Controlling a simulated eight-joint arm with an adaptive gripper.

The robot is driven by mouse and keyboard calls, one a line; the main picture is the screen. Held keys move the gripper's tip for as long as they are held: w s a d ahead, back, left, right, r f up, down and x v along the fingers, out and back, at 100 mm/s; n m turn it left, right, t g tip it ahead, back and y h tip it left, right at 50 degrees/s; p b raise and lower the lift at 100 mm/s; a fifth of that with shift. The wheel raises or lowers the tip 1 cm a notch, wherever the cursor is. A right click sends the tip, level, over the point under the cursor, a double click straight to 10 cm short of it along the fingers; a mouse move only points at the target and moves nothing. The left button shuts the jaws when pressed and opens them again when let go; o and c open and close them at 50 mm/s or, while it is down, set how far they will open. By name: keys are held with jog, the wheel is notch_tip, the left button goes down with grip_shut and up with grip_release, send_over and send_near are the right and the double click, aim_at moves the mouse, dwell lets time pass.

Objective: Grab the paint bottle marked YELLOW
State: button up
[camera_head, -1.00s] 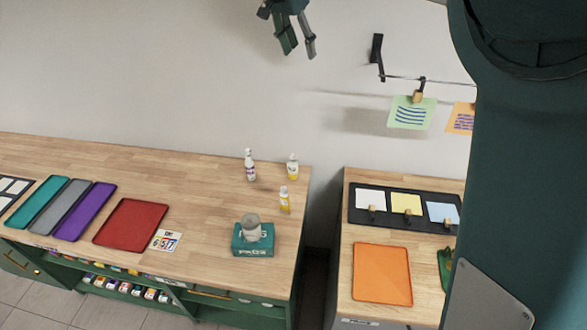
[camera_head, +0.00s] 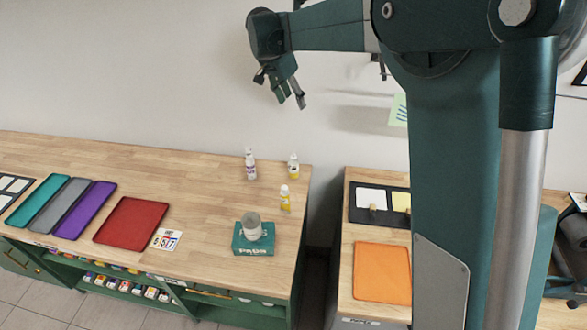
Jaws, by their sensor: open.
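Three small white-capped bottles stand upright near the right end of the wooden counter. One has yellow on its lower part (camera_head: 285,199) and stands nearest the front. The lettering is too small to read, so I cannot tell which one is marked YELLOW. My gripper (camera_head: 291,104) is open and empty, fingers pointing down, raised above the back of the counter and apart from the bottles.
A green box with a grey object on it (camera_head: 254,243) is in front of the bottles. A red tray (camera_head: 131,223) and a number card (camera_head: 167,239) lie left. A gap separates this counter from another with an orange tray (camera_head: 382,272). Counter space left of the bottles is clear.

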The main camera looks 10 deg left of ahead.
aim_at(293, 157)
notch_tip(293, 157, down, 27)
jog(key=shift+f, duration=0.2)
jog(key=shift+x, duration=1.3)
jog(key=shift+x, duration=2.6)
jog(key=shift+c, duration=0.6)
jog(key=c, duration=1)
